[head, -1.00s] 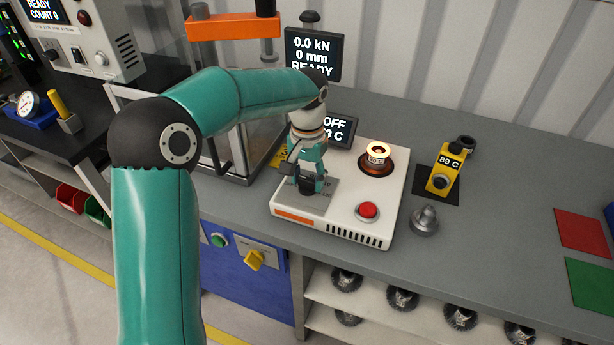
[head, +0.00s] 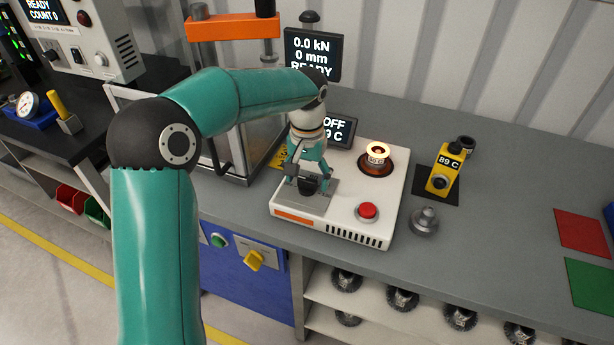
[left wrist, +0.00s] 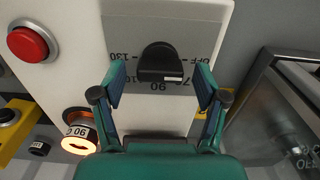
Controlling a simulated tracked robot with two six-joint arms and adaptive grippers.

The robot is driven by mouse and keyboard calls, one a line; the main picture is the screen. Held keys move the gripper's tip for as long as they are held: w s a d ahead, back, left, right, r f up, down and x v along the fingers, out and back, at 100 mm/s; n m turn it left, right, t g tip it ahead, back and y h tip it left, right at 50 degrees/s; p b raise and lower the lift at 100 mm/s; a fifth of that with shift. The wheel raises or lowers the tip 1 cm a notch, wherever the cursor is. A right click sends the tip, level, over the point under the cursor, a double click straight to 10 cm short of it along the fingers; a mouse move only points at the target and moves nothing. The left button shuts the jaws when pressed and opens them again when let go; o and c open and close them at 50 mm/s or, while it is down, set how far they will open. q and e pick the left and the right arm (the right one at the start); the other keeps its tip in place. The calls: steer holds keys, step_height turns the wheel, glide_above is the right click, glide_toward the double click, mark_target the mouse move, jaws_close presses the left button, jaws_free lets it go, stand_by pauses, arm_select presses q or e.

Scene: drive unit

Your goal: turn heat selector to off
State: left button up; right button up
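The heat selector, a black knob (head: 309,187), sits on a grey scale plate on the white heater unit (head: 341,213). The heater's display (head: 338,131), partly hidden by my arm, reads OFF above a partly covered temperature. My right gripper is out of view.
A red button (head: 367,211) and a glowing heater with a part in it (head: 376,158) are close by on the unit. A yellow thermometer (head: 442,177) reads 89 C. A press (head: 232,26) stands behind left. The bench at right is mostly clear.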

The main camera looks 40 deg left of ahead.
mark_target(307, 179)
arm_select(q)
steer(key=shift+r, duration=0.1)
step_height(307, 179, up, 12)
stand_by(0.6)
